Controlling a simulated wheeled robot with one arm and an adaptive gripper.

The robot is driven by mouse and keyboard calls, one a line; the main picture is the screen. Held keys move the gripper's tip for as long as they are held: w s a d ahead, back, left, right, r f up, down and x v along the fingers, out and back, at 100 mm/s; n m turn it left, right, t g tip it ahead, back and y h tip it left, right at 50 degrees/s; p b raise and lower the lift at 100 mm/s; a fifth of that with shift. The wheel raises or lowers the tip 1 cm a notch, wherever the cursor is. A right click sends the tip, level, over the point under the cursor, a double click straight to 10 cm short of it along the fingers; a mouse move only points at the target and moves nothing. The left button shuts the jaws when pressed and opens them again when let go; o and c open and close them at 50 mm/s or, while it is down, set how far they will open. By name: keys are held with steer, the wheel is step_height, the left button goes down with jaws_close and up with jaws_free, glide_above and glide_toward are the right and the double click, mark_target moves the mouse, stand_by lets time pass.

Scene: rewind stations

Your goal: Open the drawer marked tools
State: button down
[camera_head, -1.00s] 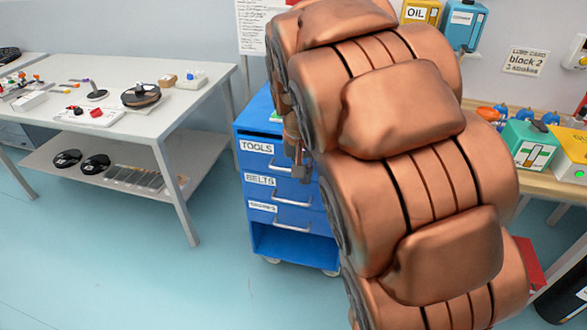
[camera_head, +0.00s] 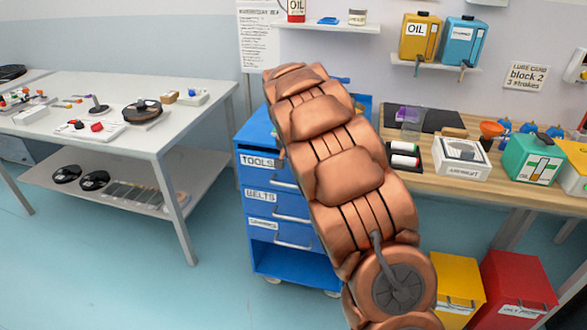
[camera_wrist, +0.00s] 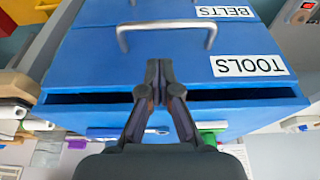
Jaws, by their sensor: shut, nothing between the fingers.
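The blue drawer cabinet (camera_head: 290,262) stands in the middle of the head view. Its top drawer carries the TOOLS label (camera_head: 260,160); part of its handle (camera_head: 285,183) shows beside my arm. In the wrist view, upside down, the TOOLS label (camera_wrist: 248,66) and the silver handle (camera_wrist: 166,27) show on the blue front. My gripper (camera_wrist: 159,66) is shut and empty in front of this drawer, its tips below the handle in the picture, not around it. A dark slot runs along the drawer's upper edge; I cannot tell whether the drawer is slightly open. My arm hides the gripper in the head view.
Below are the BELTS drawer (camera_head: 262,196) and a third drawer (camera_head: 263,223). A grey table (camera_head: 75,95) stands left, a wooden workbench (camera_head: 420,190) right. Yellow (camera_head: 457,275) and red (camera_head: 517,280) bins are under the bench. The floor in front left is clear.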

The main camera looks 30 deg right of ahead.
mark_target(295, 179)
steer(key=p+x, duration=0.1)
steer(key=x, duration=0.8)
steer(key=shift+f, duration=0.15)
steer(key=shift+a, duration=0.2)
steer(key=shift+s+d, duration=0.1)
steer(key=shift+s, duration=0.05)
